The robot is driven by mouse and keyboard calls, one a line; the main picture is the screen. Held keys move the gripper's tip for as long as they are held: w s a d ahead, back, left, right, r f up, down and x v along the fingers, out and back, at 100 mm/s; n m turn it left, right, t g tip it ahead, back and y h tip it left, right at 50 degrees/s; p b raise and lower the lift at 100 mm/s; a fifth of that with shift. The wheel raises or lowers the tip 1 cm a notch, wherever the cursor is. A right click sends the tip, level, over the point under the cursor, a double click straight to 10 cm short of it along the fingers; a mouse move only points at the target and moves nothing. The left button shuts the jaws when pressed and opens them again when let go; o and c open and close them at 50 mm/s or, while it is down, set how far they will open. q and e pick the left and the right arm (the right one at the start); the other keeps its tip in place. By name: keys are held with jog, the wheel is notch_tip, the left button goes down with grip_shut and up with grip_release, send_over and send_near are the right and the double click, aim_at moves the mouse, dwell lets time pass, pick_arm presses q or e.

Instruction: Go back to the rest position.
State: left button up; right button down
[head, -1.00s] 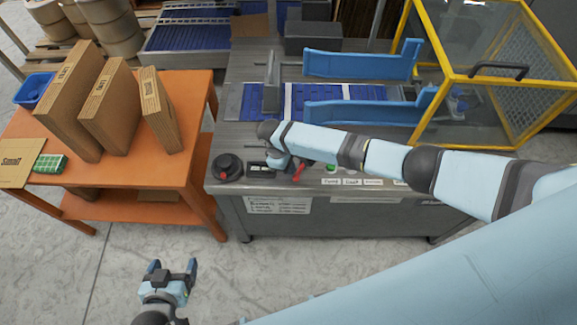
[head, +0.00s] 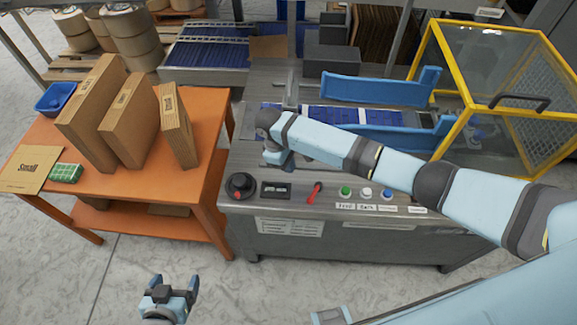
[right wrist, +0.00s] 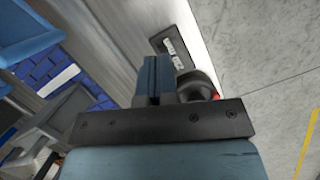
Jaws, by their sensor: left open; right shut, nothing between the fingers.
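My right arm reaches in from the right across the machine in the head view. Its gripper (head: 277,157) is above the back of the control panel (head: 330,208), apart from the red lever (head: 314,193). In the right wrist view the fingers (right wrist: 153,78) are together with nothing between them. My left gripper (head: 172,290) is open and empty at the bottom of the head view, over the floor in front of the orange table.
The orange table (head: 205,190) at left holds upright cardboard cases (head: 130,130), a blue bin (head: 55,98) and a green pack (head: 66,173). The panel has a black dial (head: 240,186) and several buttons. Blue guides (head: 385,88) and a yellow-framed guard (head: 468,70) stand behind. Front floor is clear.

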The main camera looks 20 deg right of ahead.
jog(key=s+a+f+m+t+y, duration=0.2)
jog(key=s+a+f+t+y, duration=0.15)
jog(key=s, duration=0.25)
jog(key=s+a+f+m+t+y, duration=0.1)
jog(key=s+a+f+t+y, duration=0.2)
jog(key=s, duration=0.4)
jog(key=s+d+r+m+t, duration=0.4)
jog(key=s+d+r+t, duration=0.1)
jog(key=s+d, duration=0.5)
jog(key=shift+s+d+t+h, duration=0.35)
jog(key=shift+d+t, duration=0.5)
jog(key=shift+d, duration=0.25)
jog(key=c, duration=1.8)
grip_release()
jog(key=shift+c, duration=0.2)
